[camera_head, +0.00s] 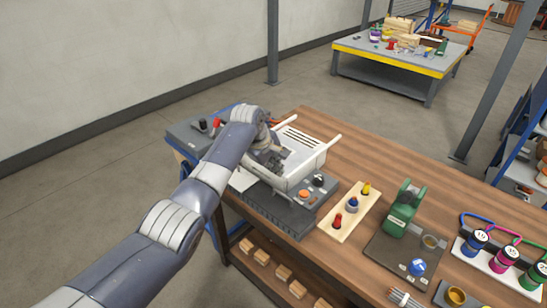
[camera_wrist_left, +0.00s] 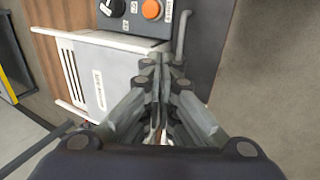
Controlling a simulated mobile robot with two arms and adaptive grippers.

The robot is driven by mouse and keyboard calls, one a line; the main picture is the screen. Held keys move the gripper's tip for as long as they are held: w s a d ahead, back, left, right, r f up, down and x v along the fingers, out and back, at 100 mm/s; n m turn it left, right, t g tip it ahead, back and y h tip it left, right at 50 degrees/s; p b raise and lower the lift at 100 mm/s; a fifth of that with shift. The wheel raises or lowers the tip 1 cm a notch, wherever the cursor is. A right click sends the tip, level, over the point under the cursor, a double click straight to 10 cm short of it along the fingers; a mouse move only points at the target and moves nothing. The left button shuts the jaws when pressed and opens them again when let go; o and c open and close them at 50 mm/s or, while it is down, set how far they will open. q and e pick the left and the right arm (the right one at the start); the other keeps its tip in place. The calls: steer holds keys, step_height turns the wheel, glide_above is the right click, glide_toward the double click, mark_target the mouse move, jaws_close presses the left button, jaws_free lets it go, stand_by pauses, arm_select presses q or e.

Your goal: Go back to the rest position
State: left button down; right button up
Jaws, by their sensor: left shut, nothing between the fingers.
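My left arm reaches in from the lower left of the head view. My left gripper (camera_head: 272,160) is at the near left side of a white slotted housing (camera_head: 299,139) on the workbench (camera_head: 330,160). In the left wrist view the gripper (camera_wrist_left: 162,62) has its fingers together and empty, over the edge of the housing (camera_wrist_left: 108,83). I cannot tell whether the fingers touch it. The arm hides part of the housing's left side. My right gripper is not in view.
The housing sits on a dark grey control base (camera_head: 285,209) with an orange button (camera_head: 304,194) and black knob (camera_head: 319,180). A board with coloured pegs (camera_head: 351,205), a green pump (camera_head: 401,208) and coloured canisters (camera_head: 503,259) stand to the right. Wood blocks (camera_head: 262,257) lie on the shelf below.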

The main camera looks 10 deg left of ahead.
arm_select(q)
steer(key=s+a+f+m, duration=0.3)
steer(key=s+f, duration=0.4)
steer(key=s, duration=0.4)
steer(key=s+a+f+m, duration=0.2)
steer(key=s+f+m, duration=0.2)
steer(key=s+f, duration=0.55)
steer(key=s+a+r+m+y, duration=0.1)
steer(key=s+a+r+m, duration=0.15)
steer(key=s, duration=0.65)
steer(key=s+a+r+m+y, duration=0.1)
steer(key=s+a, duration=0.2)
steer(key=s, duration=0.6)
steer(key=s+a+r+m+y, duration=0.1)
steer(key=s+a+m, duration=0.15)
steer(key=s, duration=0.75)
step_height(320, 180, down, 26)
steer(key=g+b, duration=0.2)
steer(key=s+a+f+g, duration=0.1)
steer(key=s+a+f, duration=0.2)
steer(key=s+f, duration=1.4)
steer(key=shift+s+f+b, duration=0.3)
steer(key=shift+s+f, duration=0.05)
steer(key=shift+f, duration=0.4)
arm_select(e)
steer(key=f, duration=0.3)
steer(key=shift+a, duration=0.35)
